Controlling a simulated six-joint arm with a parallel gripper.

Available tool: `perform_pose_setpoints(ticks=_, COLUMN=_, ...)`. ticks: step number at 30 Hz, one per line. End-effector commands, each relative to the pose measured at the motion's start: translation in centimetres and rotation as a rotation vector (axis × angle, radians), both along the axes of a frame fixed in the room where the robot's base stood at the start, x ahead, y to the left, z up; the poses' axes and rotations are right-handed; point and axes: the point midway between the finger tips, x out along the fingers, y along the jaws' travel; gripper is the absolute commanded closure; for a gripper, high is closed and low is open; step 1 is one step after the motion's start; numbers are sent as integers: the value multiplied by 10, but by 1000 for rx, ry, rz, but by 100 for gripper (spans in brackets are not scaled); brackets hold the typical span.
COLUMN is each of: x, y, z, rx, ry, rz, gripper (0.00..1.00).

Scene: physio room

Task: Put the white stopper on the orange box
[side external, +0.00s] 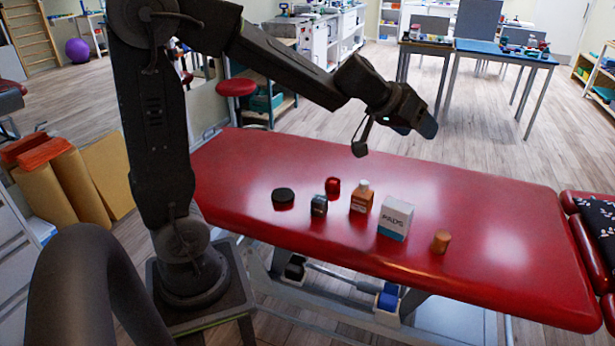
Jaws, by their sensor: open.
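My gripper (394,136) is open and empty, held in the air above the far side of the red treatment table (500,250). An orange-brown bottle (361,202) with a pale, whitish top (363,185) stands upright near the table's middle, below my gripper. Whether that top is a separate stopper I cannot tell. I cannot make out a plainly orange box or a loose white stopper. A white box marked PADS (395,219) with a teal lower band stands right of the bottle. A small orange-brown cylinder (441,242) stands further right.
A black disc (283,195), a small dark box (319,206) and a small red object (333,186) stand left of the bottle. The table's right part is clear. A black patterned cloth (598,215) lies at the far right.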

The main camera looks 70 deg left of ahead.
Motion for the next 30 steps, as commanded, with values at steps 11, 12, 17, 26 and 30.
perform_pose_setpoints(ticks=11, x=-202, y=-80, z=5, rx=166, ry=253, rz=-261, gripper=42)
perform_pose_setpoints(ticks=12, x=-216, y=-77, z=-1, rx=195, ry=281, rz=-250, gripper=42)
perform_pose_setpoints(ticks=17, x=-252, y=-63, z=-14, rx=276, ry=346, rz=-194, gripper=42)
perform_pose_setpoints(ticks=26, x=-259, y=-58, z=-18, rx=296, ry=365, rz=-172, gripper=42)
perform_pose_setpoints(ticks=30, x=-259, y=-58, z=-18, rx=297, ry=363, rz=-173, gripper=42)
